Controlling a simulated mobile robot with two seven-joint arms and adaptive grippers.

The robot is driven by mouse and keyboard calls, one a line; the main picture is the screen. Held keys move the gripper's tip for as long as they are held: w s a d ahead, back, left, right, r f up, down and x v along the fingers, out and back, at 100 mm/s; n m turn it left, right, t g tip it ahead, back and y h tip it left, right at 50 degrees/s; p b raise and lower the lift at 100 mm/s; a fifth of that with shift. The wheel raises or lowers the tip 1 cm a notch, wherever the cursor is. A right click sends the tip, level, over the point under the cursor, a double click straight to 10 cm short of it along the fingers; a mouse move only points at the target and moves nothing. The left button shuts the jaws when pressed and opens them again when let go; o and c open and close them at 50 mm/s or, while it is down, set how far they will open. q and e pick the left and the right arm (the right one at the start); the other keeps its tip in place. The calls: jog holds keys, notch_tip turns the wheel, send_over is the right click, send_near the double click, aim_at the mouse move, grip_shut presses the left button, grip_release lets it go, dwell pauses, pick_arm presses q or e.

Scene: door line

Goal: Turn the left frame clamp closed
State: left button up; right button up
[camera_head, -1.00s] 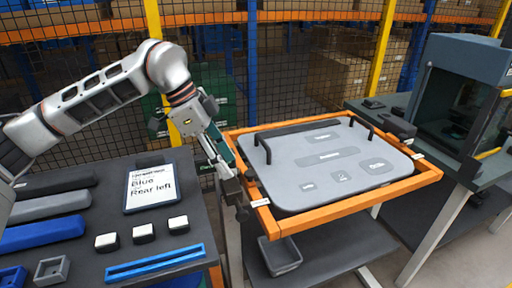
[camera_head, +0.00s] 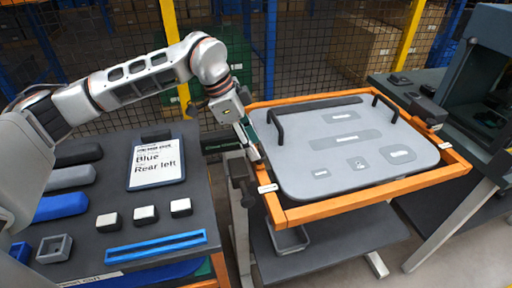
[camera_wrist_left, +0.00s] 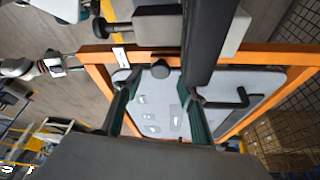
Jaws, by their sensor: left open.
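The left frame clamp (camera_head: 240,190) is a dark block with a round knob at the left side of the orange frame. In the left wrist view it appears as a grey block (camera_wrist_left: 232,34) with a long dark bar (camera_wrist_left: 208,42) across it. My left gripper (camera_head: 256,156) is over the frame's left edge, just beyond the clamp. In the left wrist view its green-padded fingers (camera_wrist_left: 160,118) are apart with nothing gripped between them; the bar's end shows near one finger. Contact cannot be told. My right gripper (camera_wrist_left: 72,67) seems to show small at the left of that view.
The orange frame (camera_head: 370,197) holds a grey panel (camera_head: 310,180) with two black handles. Another clamp (camera_head: 428,110) is on its right side. A dark table (camera_head: 85,228) with a label card (camera_head: 157,165) and small blocks stands left. A mesh fence is behind.

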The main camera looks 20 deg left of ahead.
pick_arm(q)
jog(key=shift+x, duration=1.45)
jog(key=shift+w, duration=0.1)
grip_shut()
